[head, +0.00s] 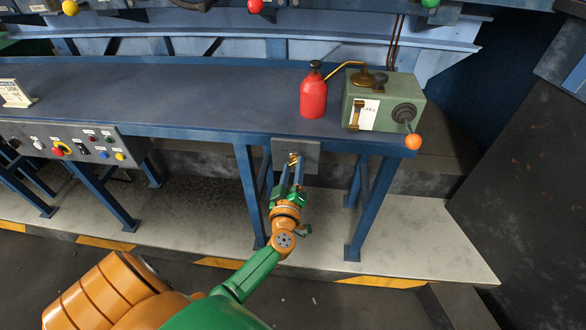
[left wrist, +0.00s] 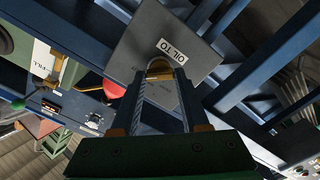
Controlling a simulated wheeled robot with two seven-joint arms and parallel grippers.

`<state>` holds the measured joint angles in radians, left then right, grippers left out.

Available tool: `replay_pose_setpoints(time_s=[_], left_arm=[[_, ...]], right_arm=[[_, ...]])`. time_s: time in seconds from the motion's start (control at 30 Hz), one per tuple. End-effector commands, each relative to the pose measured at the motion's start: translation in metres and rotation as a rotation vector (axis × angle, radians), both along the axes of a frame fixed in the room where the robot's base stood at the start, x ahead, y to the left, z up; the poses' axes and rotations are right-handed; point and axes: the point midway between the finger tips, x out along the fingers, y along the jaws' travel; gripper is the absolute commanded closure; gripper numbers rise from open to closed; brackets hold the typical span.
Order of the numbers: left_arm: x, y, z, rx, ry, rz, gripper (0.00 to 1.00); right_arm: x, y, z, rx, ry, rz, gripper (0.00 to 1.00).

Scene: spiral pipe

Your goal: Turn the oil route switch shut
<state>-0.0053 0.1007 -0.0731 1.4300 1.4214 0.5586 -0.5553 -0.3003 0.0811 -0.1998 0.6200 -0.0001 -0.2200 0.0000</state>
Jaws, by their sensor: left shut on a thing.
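The oil route switch is a small brass handle (head: 293,158) on a grey plate (head: 311,152) under the front edge of the blue bench. In the left wrist view the plate (left wrist: 145,37) carries a white label reading "OIL TO", with the rest not readable. My left gripper (head: 292,165) reaches up to the plate from below and is shut on the brass handle (left wrist: 159,66), which shows between the fingertips. The fingers hide part of the handle, so its exact angle is hard to tell. My right gripper is not in view.
On the blue bench (head: 200,90) stand a red oil can (head: 314,97) and a green box (head: 385,93) with an orange-knobbed lever (head: 413,141). A control panel (head: 70,145) is on the bench's front at left. Blue legs (head: 250,195) flank my left arm.

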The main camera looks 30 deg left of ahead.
Motion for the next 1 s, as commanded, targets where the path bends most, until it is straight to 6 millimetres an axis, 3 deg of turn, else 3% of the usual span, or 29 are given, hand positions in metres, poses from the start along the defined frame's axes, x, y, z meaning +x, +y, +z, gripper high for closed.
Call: replay_pose_setpoints(time_s=[1.0], left_arm=[[-0.0003,-0.0010,-0.0022,-0.656,-0.337,-0.002,1.00]], right_arm=[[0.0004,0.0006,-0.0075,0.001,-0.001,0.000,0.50]])
